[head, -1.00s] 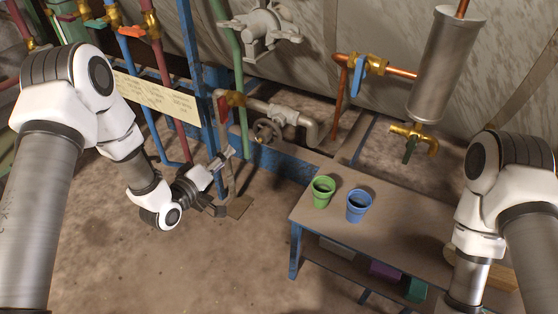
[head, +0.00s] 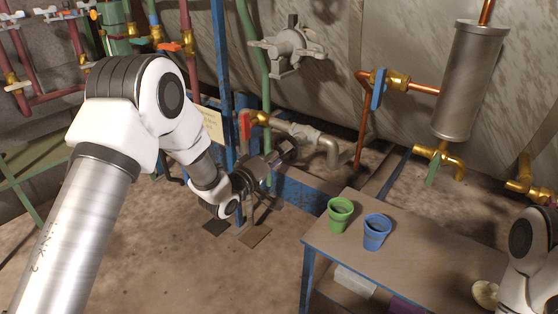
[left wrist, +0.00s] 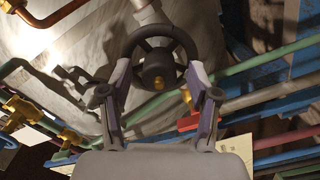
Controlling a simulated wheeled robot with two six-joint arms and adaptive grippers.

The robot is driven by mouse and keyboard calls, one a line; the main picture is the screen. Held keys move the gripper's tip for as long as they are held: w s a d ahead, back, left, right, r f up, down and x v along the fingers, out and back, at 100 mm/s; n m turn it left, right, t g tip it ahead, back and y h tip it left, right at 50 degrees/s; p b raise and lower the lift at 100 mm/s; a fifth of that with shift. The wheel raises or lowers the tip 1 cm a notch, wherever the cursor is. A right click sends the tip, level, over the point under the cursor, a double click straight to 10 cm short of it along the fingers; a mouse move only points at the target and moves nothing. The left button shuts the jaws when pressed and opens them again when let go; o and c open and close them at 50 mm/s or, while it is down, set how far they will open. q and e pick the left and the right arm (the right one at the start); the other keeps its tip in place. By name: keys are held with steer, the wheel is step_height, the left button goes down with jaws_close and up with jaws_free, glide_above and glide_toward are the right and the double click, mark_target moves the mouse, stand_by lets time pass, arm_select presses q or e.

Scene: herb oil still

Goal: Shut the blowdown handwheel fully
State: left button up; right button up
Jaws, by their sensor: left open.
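The dark round handwheel (left wrist: 158,62) fills the upper middle of the left wrist view, with spokes, a hub and a small brass-coloured centre. My left gripper (left wrist: 160,75) is open, with one finger on each side of the wheel's lower rim. Whether the fingers touch the rim I cannot tell. In the head view my left gripper (head: 280,157) is at the grey pipe fitting (head: 305,133) and largely hides the wheel. My right arm shows at the lower right edge of the head view, but its gripper is out of the picture.
A red lever (head: 245,125) sits on the pipe left of the wheel. A blue post (head: 222,60) stands beside my left arm. A bench (head: 400,270) at right carries a green cup (head: 340,215) and a blue cup (head: 376,232).

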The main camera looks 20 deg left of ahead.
arm_select(q)
steer(key=c, duration=1.2)
steer(key=shift+o, duration=0.2)
steer(key=shift+w+a+m+p, duration=0.1)
steer(key=shift+m+p, duration=2.25)
steer(key=shift+m, duration=4.45)
steer(key=shift+w+a+m+p, duration=0.1)
steer(key=shift+m+p, duration=2.2)
steer(key=shift+m, duration=4.5)
steer(key=shift+s, duration=0.1)
